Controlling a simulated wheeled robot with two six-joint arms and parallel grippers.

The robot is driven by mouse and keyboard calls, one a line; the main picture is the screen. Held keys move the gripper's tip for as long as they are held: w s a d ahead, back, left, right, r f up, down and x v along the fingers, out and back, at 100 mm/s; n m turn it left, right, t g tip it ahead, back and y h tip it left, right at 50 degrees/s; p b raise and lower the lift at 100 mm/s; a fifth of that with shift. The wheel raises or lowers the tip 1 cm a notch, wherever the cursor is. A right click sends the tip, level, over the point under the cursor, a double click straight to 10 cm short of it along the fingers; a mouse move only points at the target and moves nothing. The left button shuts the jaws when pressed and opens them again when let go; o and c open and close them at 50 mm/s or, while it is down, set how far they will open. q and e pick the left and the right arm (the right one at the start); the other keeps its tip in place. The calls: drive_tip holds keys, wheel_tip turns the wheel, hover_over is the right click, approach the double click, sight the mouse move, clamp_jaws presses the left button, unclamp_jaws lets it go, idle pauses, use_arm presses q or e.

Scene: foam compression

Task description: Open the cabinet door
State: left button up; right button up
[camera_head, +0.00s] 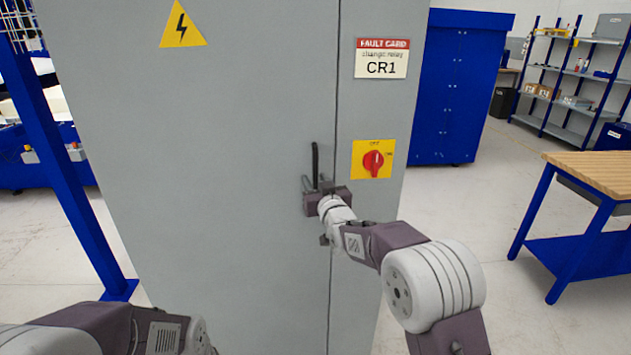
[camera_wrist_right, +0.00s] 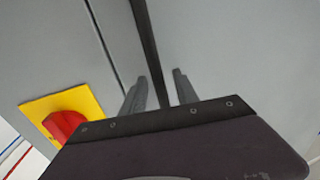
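The tall grey cabinet has its door (camera_head: 220,120) flush along a vertical seam, with no opening visible. A dark upright bar handle (camera_head: 315,160) is on the door left of the seam. My right gripper (camera_head: 318,186) is at the lower part of the handle. In the right wrist view the handle (camera_wrist_right: 148,45) runs down between the two fingers of the gripper (camera_wrist_right: 158,88). The fingers are apart, with small gaps beside the handle. My left arm shows at the bottom left, but its gripper is out of view.
A red rotary switch (camera_head: 373,163) on a yellow plate and a fault card (camera_head: 381,58) are right of the seam. A blue frame post (camera_head: 62,160) stands at left. A workbench (camera_head: 595,172) and a blue cabinet (camera_head: 455,90) are at right. Floor between looks clear.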

clamp_jaws()
idle(1.3)
